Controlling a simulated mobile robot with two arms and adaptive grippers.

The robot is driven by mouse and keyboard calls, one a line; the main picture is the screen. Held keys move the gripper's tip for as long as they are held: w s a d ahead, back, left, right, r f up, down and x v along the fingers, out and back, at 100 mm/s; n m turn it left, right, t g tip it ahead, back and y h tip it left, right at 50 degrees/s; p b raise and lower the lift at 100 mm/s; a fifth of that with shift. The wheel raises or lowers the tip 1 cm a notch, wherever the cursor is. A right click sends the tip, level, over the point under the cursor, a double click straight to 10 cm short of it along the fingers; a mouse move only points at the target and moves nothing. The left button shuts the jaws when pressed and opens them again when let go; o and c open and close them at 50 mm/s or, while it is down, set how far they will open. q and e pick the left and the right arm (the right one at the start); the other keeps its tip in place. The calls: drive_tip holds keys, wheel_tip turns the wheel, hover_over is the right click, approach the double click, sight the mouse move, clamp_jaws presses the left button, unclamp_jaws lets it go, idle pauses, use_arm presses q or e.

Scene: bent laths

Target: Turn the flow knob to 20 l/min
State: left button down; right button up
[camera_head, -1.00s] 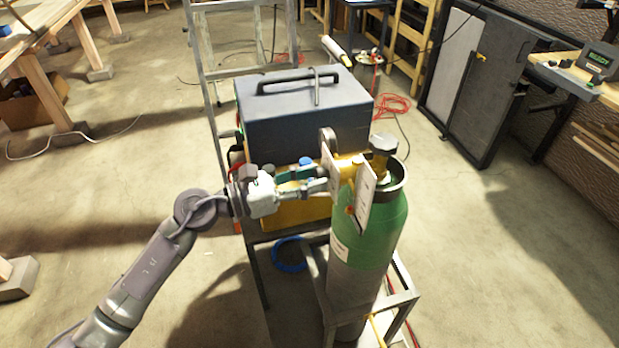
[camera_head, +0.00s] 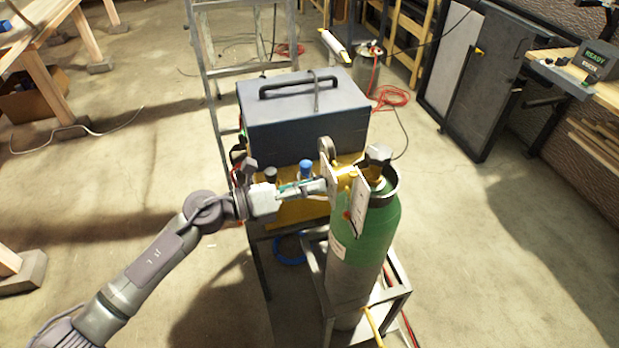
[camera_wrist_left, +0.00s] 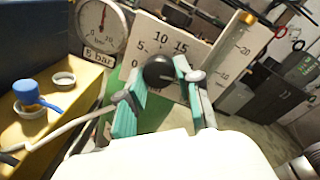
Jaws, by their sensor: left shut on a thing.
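The dark round flow knob (camera_wrist_left: 158,72) sits in front of a pale scale plate (camera_wrist_left: 180,45) with 0, 5, 10 and 15 printed on it. My left gripper (camera_wrist_left: 159,88) has its teal pads on both sides of the knob and is shut on it. The knob's pointer cannot be made out. In the head view my left gripper (camera_head: 322,187) reaches the plates beside the green gas cylinder (camera_head: 372,235); the fingertips are partly hidden there. My right gripper is not in view.
A round gauge (camera_wrist_left: 101,27) with a "5 bar" label stands left of the knob. A second plate (camera_wrist_left: 238,50) marked 20 and 10 stands at the right. A blue-grey box (camera_head: 305,118) is behind the arm. Open floor (camera_head: 500,260) lies right of the cylinder.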

use_arm(q)
drive_tip(key=shift+n+p, duration=0.5)
drive_tip(key=shift+n, duration=0.3)
drive_tip(key=c, duration=0.8)
unclamp_jaws()
drive_tip(key=shift+o, duration=0.2)
drive_tip(key=v, duration=1.2)
drive_tip(key=shift+w, duration=0.1)
